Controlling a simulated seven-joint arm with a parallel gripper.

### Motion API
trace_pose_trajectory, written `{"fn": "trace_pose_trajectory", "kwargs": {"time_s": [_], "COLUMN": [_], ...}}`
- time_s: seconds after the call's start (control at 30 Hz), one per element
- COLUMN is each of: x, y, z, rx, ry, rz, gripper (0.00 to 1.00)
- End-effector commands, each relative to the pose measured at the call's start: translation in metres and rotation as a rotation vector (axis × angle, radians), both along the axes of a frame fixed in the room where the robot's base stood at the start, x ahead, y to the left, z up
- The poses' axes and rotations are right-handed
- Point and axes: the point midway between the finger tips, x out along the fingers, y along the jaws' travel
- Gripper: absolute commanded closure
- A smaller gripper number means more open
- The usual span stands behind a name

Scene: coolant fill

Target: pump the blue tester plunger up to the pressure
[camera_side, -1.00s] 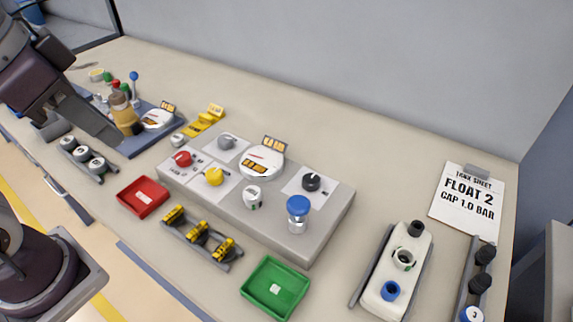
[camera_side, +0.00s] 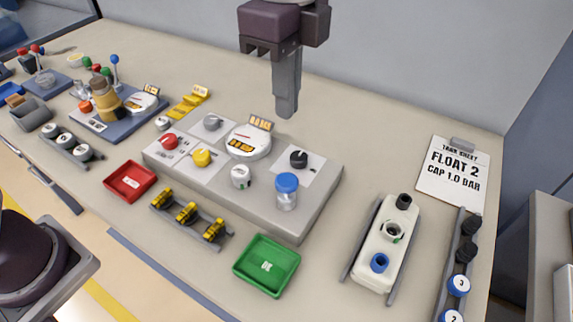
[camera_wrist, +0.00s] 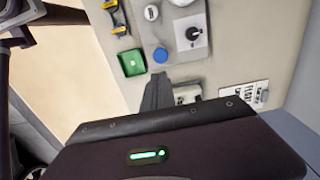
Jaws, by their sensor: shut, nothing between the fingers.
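The blue tester plunger (camera_side: 287,184) is a blue round cap on a clear cylinder at the front right of the grey console (camera_side: 303,222). It also shows in the wrist view as a blue disc (camera_wrist: 160,55). A white gauge (camera_side: 248,142) with a small orange display sits at the console's back. My gripper (camera_side: 287,112) is shut and empty, pointing down above and behind the plunger, apart from it. In the wrist view my gripper's fingers (camera_wrist: 157,78) end just below the blue disc.
Red, yellow, grey and black knobs sit on the console. A green tray (camera_side: 267,264), a red tray (camera_side: 130,181) and a rack of yellow clips (camera_side: 186,212) stand in front. A white reservoir (camera_side: 388,245) and a task sheet (camera_side: 452,174) lie to the right.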

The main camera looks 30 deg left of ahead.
Motion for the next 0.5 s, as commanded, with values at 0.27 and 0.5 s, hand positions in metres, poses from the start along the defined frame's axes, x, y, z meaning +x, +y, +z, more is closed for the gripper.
{"fn": "trace_pose_trajectory", "kwargs": {"time_s": [0.27,0.5], "x": [-0.001,-0.001], "y": [0.001,0.001], "z": [-0.041,-0.094], "rx": [0.003,0.002], "ry": [0.005,0.004], "rz": [0.003,0.003], "gripper": [1.00,1.00]}}
